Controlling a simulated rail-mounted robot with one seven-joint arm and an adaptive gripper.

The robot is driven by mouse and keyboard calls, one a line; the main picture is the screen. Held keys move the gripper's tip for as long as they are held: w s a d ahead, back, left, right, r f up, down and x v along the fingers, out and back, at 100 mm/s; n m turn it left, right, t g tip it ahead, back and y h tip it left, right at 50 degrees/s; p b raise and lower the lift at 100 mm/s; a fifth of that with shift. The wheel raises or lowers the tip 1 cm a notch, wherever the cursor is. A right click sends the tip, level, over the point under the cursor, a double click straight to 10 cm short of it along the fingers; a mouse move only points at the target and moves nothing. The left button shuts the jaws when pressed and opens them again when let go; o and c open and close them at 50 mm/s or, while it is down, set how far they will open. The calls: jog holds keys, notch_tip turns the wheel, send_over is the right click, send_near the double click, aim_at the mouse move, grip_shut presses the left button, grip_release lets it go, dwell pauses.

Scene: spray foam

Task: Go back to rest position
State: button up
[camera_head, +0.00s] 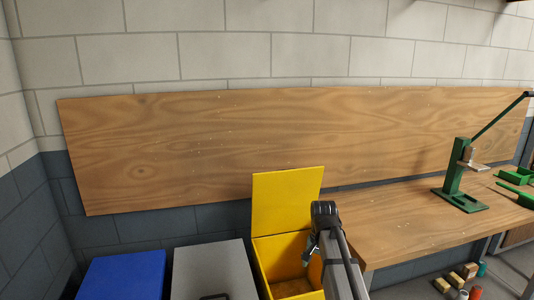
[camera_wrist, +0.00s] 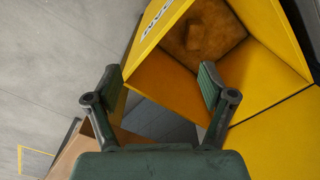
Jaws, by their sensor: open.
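My gripper (camera_wrist: 160,80) is open, with its two green fingers spread apart and nothing visible between them. In the head view my gripper (camera_head: 310,250) is small and partly hidden beside my arm. It is over or beside the yellow bin (camera_head: 262,262), whose lid (camera_head: 287,200) stands open. In the wrist view the yellow bin (camera_wrist: 270,45) lies ahead of the fingers, and a brownish block-like lump (camera_wrist: 195,38) shows on its dirty floor. I cannot tell what the lump is.
A wooden workbench (camera_head: 400,225) stands right of the bin, with a green press (camera_head: 462,180) on it. A grey bin (camera_head: 215,265) and a blue bin (camera_head: 125,275) stand to the left. Small blocks (camera_head: 455,280) lie below the bench. A wooden board (camera_head: 200,140) covers the wall.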

jog(key=s+f+n+g, duration=0.1)
jog(key=s+f+n, duration=0.2)
jog(key=s+f, duration=1.1)
jog(key=s+f+n, duration=0.4)
jog(key=s+f, duration=0.7)
jog(key=f, duration=0.4)
jog(key=s+f+g, duration=0.3)
jog(key=s+f, duration=0.4)
jog(key=s, duration=0.5)
jog(key=s+f+g, duration=0.3)
jog(key=s+f, duration=0.4)
jog(key=s, duration=0.6)
jog(key=s+f+g+b, duration=0.2)
jog(key=s+f+b, duration=0.1)
jog(key=f+b, duration=1.3)
jog(key=b, duration=0.2)
jog(key=shift+f+b, duration=0.2)
jog(key=shift+b, duration=0.2)
jog(key=shift+a, duration=0.1)
jog(key=shift+c, duration=0.4)
